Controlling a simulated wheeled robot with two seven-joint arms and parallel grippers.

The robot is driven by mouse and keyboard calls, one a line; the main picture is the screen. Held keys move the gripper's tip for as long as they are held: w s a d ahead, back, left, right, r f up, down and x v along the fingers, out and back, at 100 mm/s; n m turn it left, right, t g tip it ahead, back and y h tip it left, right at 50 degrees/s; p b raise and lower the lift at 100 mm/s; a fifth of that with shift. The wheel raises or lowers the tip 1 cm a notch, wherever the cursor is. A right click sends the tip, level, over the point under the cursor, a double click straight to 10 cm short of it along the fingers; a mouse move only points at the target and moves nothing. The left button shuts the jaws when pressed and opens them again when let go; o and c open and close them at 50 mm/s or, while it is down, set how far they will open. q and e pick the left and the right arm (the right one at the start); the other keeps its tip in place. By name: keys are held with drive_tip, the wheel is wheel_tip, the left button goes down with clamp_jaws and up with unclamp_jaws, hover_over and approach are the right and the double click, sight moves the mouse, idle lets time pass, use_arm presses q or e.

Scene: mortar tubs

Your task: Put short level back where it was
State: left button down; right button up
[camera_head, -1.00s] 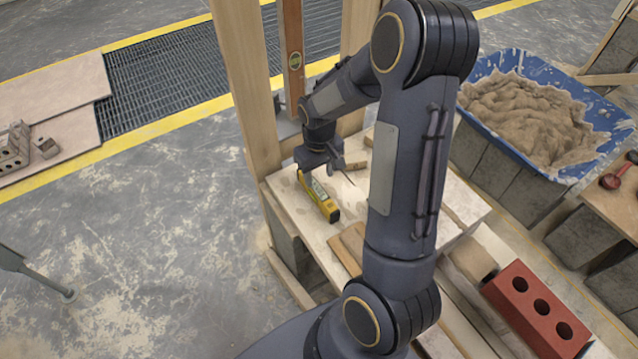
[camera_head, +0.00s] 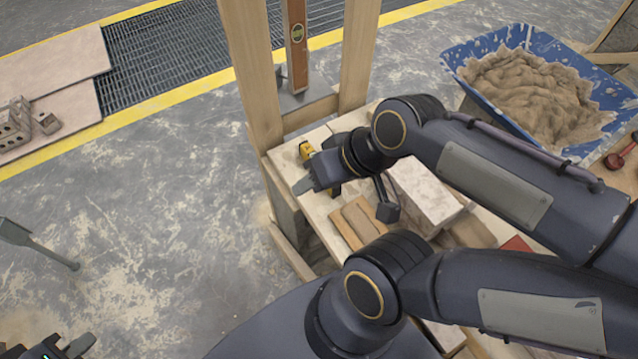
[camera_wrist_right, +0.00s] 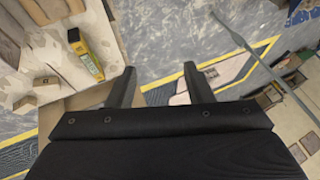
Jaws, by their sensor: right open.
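The short level (camera_head: 306,152) is yellow and black and lies on the pale board (camera_head: 285,165) between the wooden posts. My right gripper hides its middle in the head view. In the right wrist view the whole level (camera_wrist_right: 86,55) lies on the board, left of the fingers and apart from them. My right gripper (camera_head: 307,186) points left above the board's left part. Its two fingers (camera_wrist_right: 161,88) are spread with nothing between them. My left gripper (camera_head: 62,350) shows only partly at the bottom left corner; its fingers cannot be made out.
Wood strips (camera_head: 357,222) and a pale block (camera_head: 425,190) lie near my right wrist. Two wooden posts (camera_head: 250,75) flank a long upright level (camera_head: 297,45). A blue tub (camera_head: 490,42) of mortar stands at the upper right.

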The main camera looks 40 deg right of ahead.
drive_tip(key=shift+o, duration=0.4)
drive_tip(key=shift+s+a, duration=0.35)
drive_tip(key=shift+s, duration=0.05)
drive_tip(key=w+d+f+g+p, duration=0.15)
drive_tip(key=w+d+f, duration=0.3)
drive_tip(key=w, duration=0.55)
drive_tip(key=w+d+f+h, duration=0.1)
drive_tip(key=w+d+f, duration=0.1)
drive_tip(key=d+f, duration=0.1)
drive_tip(key=w+d+f+g+h, duration=0.1)
drive_tip(key=w+d+f, duration=0.1)
drive_tip(key=f, duration=0.3)
drive_tip(key=w+d+f+g+h, duration=0.1)
drive_tip(key=w+d+f, duration=0.2)
drive_tip(key=d+f, duration=0.1)
drive_tip(key=shift+d+f+g+h+p, duration=0.1)
drive_tip(key=shift+d+g+h+p, duration=0.05)
drive_tip(key=shift+g+h+p, duration=0.15)
drive_tip(key=shift+d+f+n, duration=0.2)
drive_tip(key=shift+f+n, duration=0.1)
drive_tip(key=f, duration=0.5)
drive_tip(key=f+b, duration=0.1)
drive_tip(key=f, duration=0.1)
drive_tip(key=shift+w+f, duration=0.35)
drive_tip(key=shift+f, duration=0.05)
drive_tip(key=shift+c, duration=0.3)
